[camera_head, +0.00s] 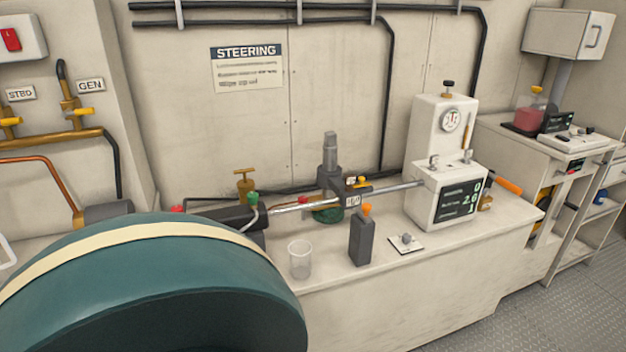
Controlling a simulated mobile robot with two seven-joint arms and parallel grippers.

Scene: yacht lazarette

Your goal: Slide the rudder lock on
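A bright steel rod (390,190) runs across the bench from a black cylinder (225,215) on the left to a white housing with a dark display (458,198) on the right. A small dark block with a white label (352,199) sits at the rod. A dark grey block with an orange top (361,240) stands upright on the bench in front of the rod, apart from it. I cannot tell for certain which piece is the rudder lock. A grey upright post (330,155) stands behind the rod. Neither of my grippers is in view.
A large teal rounded body with a cream band (170,290) fills the lower left and hides part of the bench (400,285). A clear cup (300,260) and a small white plate with a knob (406,243) stand near the front edge. A STEERING sign (246,68) hangs behind.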

